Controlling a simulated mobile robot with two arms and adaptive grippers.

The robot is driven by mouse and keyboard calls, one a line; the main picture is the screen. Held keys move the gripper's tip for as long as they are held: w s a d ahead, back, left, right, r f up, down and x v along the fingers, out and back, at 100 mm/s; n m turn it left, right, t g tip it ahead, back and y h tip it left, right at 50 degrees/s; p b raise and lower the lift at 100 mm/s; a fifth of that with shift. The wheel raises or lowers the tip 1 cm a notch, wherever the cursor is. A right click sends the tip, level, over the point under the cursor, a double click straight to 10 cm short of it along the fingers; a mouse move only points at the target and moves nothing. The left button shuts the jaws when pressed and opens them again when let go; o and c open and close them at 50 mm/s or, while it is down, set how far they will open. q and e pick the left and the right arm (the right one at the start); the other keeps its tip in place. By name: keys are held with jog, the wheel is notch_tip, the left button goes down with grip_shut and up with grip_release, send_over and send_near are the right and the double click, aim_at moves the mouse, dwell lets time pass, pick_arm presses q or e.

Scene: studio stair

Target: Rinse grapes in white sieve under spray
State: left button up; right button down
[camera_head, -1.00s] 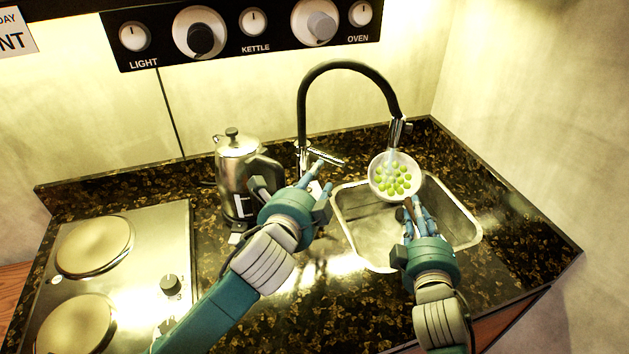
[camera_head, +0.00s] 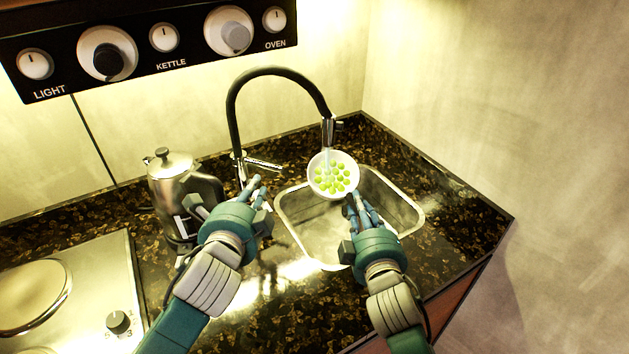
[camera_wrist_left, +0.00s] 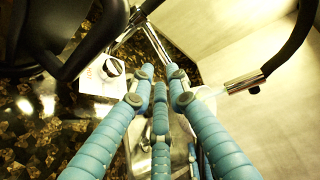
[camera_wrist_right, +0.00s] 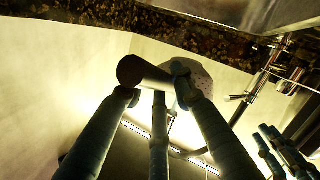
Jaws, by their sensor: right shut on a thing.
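The white sieve (camera_head: 316,160) holds several green grapes (camera_head: 334,181) over the sink (camera_head: 294,217). My right gripper (camera_head: 357,203) is shut on the sieve's handle; in the right wrist view the dark handle (camera_wrist_right: 142,73) lies between the fingers, with the perforated sieve (camera_wrist_right: 204,80) behind. The black faucet's spray head (camera_head: 328,131) points down just above the sieve, and a faint pale stream shows between them. My left gripper (camera_head: 260,192) is open and empty beside the faucet base, near the metal lever (camera_head: 263,165). In the left wrist view the fingers (camera_wrist_left: 160,75) are apart.
A metal kettle (camera_head: 173,165) stands close to the left of my left gripper. A hob (camera_head: 100,265) lies at the left front. A control panel (camera_head: 150,45) is on the wall. The dark countertop (camera_head: 460,225) is clear right of the sink.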

pick_arm(q)
jog(key=shift+a+r+m, duration=0.15)
jog(key=shift+a+m, duration=0.1)
jog(key=shift+m, duration=0.45)
grip_shut()
jog(key=s+a+m+t+h, duration=0.1)
jog(key=s+m+h, duration=0.1)
jog(key=m, duration=0.6)
pick_arm(e)
jog(key=shift+r, duration=0.1)
pick_arm(q)
jog(key=m+g+h, duration=0.1)
jog(key=m+h, duration=0.2)
jog(key=m, duration=0.8)
send_near(259, 163)
jog(key=w+d+f, duration=0.1)
jog(key=w+d, duration=0.1)
jog(key=w+d+f, duration=0.2)
jog(key=shift+d, duration=0.1)
jog(key=shift+w+d+r, duration=0.1)
jog(key=shift+w+d, duration=0.1)
jog(key=shift+w, duration=0.35)
jog(key=shift+d, duration=0.1)
